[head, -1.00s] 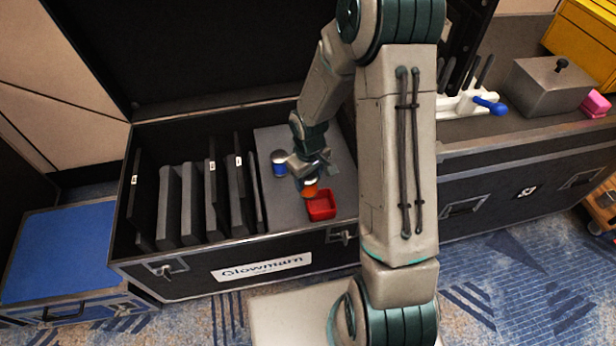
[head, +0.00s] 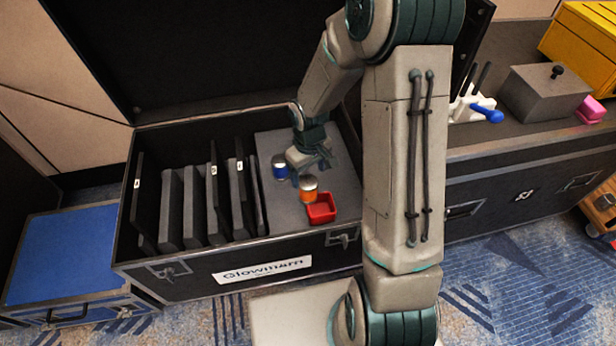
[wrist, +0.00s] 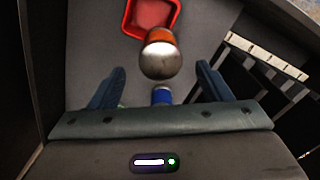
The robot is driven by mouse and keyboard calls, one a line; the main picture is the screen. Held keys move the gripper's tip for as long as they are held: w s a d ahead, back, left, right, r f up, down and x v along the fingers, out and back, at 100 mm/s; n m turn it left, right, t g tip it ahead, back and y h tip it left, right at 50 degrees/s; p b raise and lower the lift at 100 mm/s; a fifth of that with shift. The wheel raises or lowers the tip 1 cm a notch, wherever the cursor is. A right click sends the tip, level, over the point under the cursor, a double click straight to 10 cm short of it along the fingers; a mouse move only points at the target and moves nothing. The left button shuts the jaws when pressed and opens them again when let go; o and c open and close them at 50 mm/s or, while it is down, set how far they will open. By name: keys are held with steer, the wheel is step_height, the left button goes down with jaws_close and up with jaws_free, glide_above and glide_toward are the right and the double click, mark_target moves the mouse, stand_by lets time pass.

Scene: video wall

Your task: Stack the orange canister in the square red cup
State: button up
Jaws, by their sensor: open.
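The orange canister (head: 308,188), with a silver domed top, stands upright on the grey panel just behind and left of the square red cup (head: 322,208). It is outside the cup; whether they touch I cannot tell. The cup looks empty. My gripper (head: 310,170) is open and empty, behind the orange canister. In the wrist view, the orange canister (wrist: 160,54) lies just beyond and between the fingertips of my gripper (wrist: 160,72).
A blue canister (head: 279,167) stands left of my gripper; in the wrist view it (wrist: 161,96) is partly hidden between the fingers. Dark upright slabs (head: 205,205) fill the case's left side. The case walls (head: 245,243) surround the panel. Grey panel right of the canisters is free.

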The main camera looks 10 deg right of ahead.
steer(key=s+d+r+m+p, duration=0.1)
steer(key=s+r, duration=0.3)
steer(key=r, duration=0.5)
steer(key=s+d+r+m+p, duration=0.15)
steer(key=s+r, duration=0.25)
steer(key=r, duration=0.4)
steer(key=s+r+m+t, duration=0.1)
steer(key=s+r+m, duration=0.2)
steer(key=s, duration=0.6)
step_height(320, 180, up, 2)
steer(key=shift+d+t+b, duration=0.3)
steer(key=shift+d+b, duration=0.05)
steer(key=shift+w, duration=0.1)
step_height(320, 180, up, 22)
steer(key=t+p, duration=0.1)
steer(key=p, duration=1.8)
steer(key=shift+a+f, duration=0.15)
steer(key=shift+f, duration=0.1)
